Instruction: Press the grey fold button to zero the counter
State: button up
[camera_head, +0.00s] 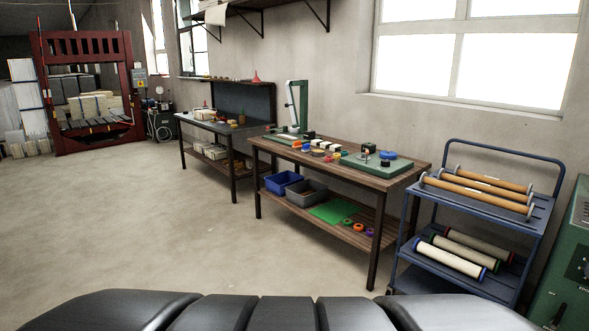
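I cannot make out a grey fold button or a counter in the head view; details on the tables and machines are too small to tell. A flat green device (362,163) with small dark and blue parts on top lies on the right end of the near wooden workbench (405,175). A green upright frame (304,104) stands at the back left of the same bench. A green machine (570,250) with a dark dial is cut off at the right edge. My gripper is not in view.
A blue trolley (530,228) with rollers stands right of the bench. Blue (283,181) and grey bins (306,194) sit on the bench's lower shelf. A darker table (215,127) and a red press (44,105) stand farther left. The floor (130,225) in front is clear.

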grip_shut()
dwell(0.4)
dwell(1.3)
